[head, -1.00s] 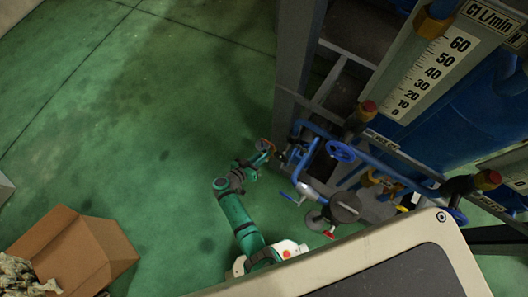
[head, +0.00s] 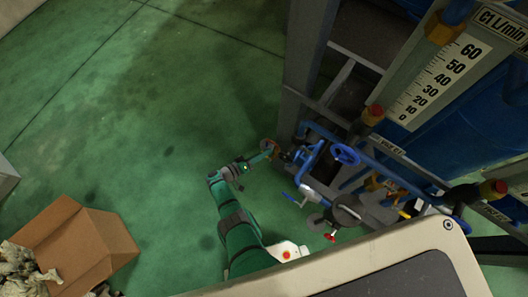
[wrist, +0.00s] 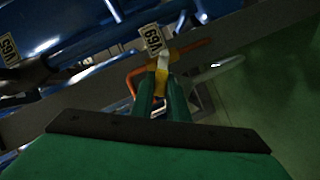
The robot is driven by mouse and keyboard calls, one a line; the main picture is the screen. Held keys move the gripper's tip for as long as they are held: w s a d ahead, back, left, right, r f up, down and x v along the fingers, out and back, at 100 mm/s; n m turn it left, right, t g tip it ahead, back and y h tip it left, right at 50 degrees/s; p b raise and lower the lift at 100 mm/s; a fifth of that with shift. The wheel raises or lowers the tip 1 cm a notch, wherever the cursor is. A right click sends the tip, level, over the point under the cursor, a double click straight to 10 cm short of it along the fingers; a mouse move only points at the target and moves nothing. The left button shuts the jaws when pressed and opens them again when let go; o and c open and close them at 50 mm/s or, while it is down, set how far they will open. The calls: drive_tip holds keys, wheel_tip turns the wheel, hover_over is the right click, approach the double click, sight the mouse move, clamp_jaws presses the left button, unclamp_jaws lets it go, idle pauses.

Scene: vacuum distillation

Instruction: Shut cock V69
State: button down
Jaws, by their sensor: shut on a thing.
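Cock V69 is in the middle of the wrist view, marked by a white V69 tag (wrist: 152,38) just above my fingertips. My gripper (wrist: 161,80) is shut on the handle, with a yellow part showing between the two green fingers. In the head view my gripper (head: 267,154) reaches the handle from the left. The fingers hide part of the cock.
A grey steel post (head: 303,70) rises behind. An open cardboard box (head: 80,240) stands lower left. Green floor (head: 130,130) left of the arm is clear.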

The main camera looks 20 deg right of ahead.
drive_tip(key=shift+f+n, duration=0.1)
drive_tip(key=shift+n, duration=0.2)
idle(0.4)
drive_tip(key=c, duration=1.7)
unclamp_jaws()
drive_tip(key=shift+s, duration=0.1)
drive_tip(key=shift+f, duration=0.1)
